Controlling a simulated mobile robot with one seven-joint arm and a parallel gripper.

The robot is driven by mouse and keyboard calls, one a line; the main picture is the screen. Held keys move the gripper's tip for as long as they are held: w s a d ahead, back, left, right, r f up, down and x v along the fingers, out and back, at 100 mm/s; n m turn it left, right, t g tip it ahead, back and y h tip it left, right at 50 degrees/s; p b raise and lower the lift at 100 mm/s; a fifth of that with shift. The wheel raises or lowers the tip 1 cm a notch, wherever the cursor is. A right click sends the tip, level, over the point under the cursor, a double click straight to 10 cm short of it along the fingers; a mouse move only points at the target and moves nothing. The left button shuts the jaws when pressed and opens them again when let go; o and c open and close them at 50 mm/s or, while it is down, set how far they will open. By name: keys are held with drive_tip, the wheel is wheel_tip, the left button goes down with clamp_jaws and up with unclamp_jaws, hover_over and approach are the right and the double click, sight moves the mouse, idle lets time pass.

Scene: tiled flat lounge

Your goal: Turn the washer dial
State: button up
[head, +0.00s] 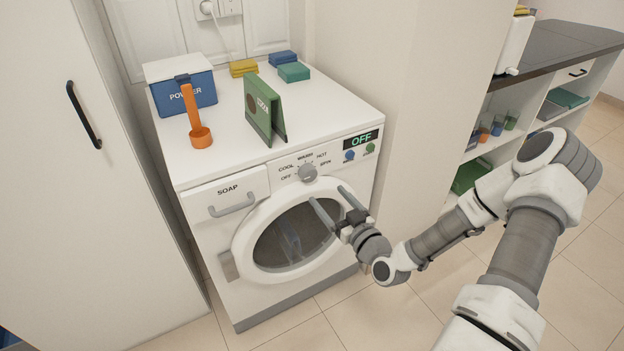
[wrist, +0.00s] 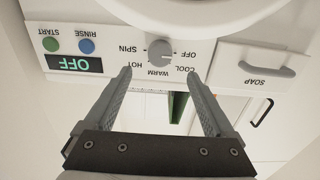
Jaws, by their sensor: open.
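The washer (head: 222,246) is white, with a round glass door below its control panel. The grey washer dial (head: 307,173) sits on the panel among the labels OFF, COOL, WARM, HOT and SPIN. The dial also shows upside down in the wrist view (wrist: 160,52). The display (head: 361,140) reads OFF; where the dial's pointer stands is too small to tell. My gripper (head: 327,195) is open and empty, in front of the washer near the dial and the door's upper rim. In the wrist view, its fingertips (wrist: 159,74) appear either side below the dial, apart from it.
A blue button (head: 350,155) and a green button (head: 370,148) sit right of the dial. The soap drawer handle (head: 232,206) sticks out at left. A powder box (head: 185,92), orange scoop (head: 200,136), green folded card (head: 262,108) and cloths stand on top.

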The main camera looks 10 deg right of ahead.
sight(311, 176)
drive_tip(key=b+x, duration=0.1)
drive_tip(key=x, duration=0.8)
drive_tip(key=shift+w+a, duration=0.1)
drive_tip(key=shift+w, duration=0.1)
drive_tip(key=c, duration=1.4)
